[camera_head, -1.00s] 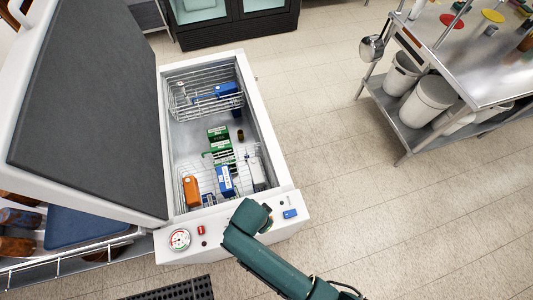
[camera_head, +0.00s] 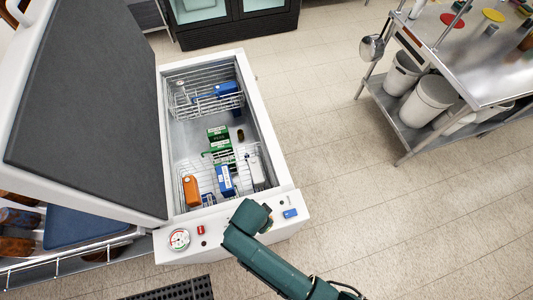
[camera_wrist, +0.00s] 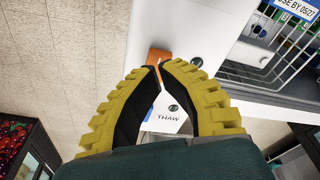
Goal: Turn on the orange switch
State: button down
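The orange switch (camera_wrist: 158,56) shows in the wrist view on a white panel, just beyond my fingertips. A dark round knob and a "THAW" label (camera_wrist: 167,117) are near it. My gripper (camera_wrist: 157,66) has yellow ribbed fingers with black inner pads, and their tips are brought together over the near edge of the switch. I cannot tell whether the tips touch it. In the head view, my arm covers the middle of the white front panel (camera_head: 228,229) of the open chest freezer, and the switch is hidden there.
The panel also bears a round gauge (camera_head: 179,239), a small red control (camera_head: 201,230) and a blue control (camera_head: 290,214). The raised lid (camera_head: 85,100) stands at left. Boxes lie in the wire baskets. A steel table (camera_head: 470,60) stands at right, with clear floor between.

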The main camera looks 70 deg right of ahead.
jog(key=shift+f+b, duration=0.8)
jog(key=shift+f, duration=0.55)
dwell(0.5)
jog(key=shift+r, duration=0.1)
notch_tip(320, 180, up, 7)
jog(key=p, duration=0.7)
jog(key=shift+p, duration=0.3)
